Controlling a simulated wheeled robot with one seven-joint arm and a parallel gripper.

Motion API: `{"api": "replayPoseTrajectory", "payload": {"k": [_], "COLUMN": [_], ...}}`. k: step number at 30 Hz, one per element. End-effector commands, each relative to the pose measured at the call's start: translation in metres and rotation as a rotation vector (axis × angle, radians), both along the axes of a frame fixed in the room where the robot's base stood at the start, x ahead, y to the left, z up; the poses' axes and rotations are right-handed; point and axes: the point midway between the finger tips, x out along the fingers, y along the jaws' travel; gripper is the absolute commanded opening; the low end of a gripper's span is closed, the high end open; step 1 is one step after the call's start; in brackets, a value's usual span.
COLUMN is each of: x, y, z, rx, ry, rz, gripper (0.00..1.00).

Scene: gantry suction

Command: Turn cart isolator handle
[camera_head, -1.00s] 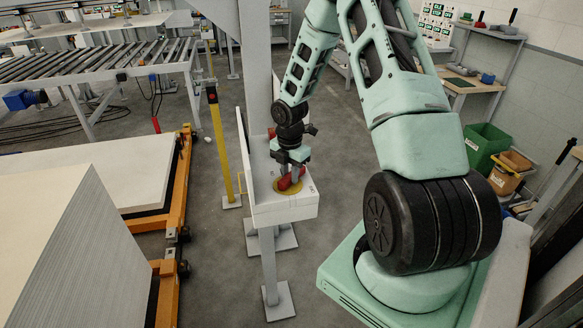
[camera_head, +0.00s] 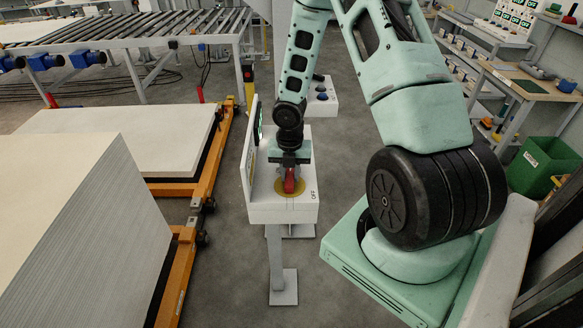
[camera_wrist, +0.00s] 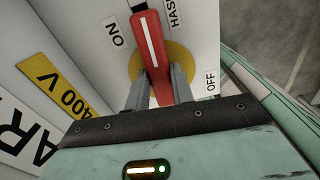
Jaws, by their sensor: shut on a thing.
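The isolator handle (camera_head: 290,180) is red and sits on a yellow disc (camera_head: 310,186) on top of a white pedestal box (camera_head: 282,214). In the wrist view the red handle (camera_wrist: 153,50) has a white line along it and lies between the ON and OFF labels, pointing at neither. My gripper (camera_head: 289,172) comes down from above and is shut on the handle. In the wrist view its two grey fingers (camera_wrist: 160,88) stand on either side of the handle. The gripper body hides the handle's near end.
Stacks of white boards (camera_head: 75,215) lie at the left beside an orange rail frame (camera_head: 185,250). A roller conveyor (camera_head: 120,35) stands behind. Another white box with blue buttons (camera_head: 322,97) is just beyond the pedestal. A green bin (camera_head: 540,165) and a workbench (camera_head: 530,85) are at the right.

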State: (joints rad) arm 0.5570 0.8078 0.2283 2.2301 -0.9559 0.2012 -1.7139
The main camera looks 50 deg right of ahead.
Motion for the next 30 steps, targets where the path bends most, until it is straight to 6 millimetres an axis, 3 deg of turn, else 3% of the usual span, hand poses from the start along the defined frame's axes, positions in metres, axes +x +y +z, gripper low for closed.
{"api": "replayPoseTrajectory", "payload": {"k": [22, 23, 24, 25, 30], "x": [0.0002, 0.0003, 0.0002, 0.0002, 0.0], "y": [0.002, 0.002, 0.002, 0.002, 0.0021], "z": [0.0003, 0.0003, 0.0003, 0.0002, 0.0001], "rx": [-0.002, -0.002, -0.002, -0.001, -0.001], "ry": [-0.001, -0.001, -0.001, -0.001, -0.001], "rz": [0.085, 0.085, 0.084, 0.084, 0.082], "gripper": [0.0, 0.29, 0.4, 0.45, 0.45]}}
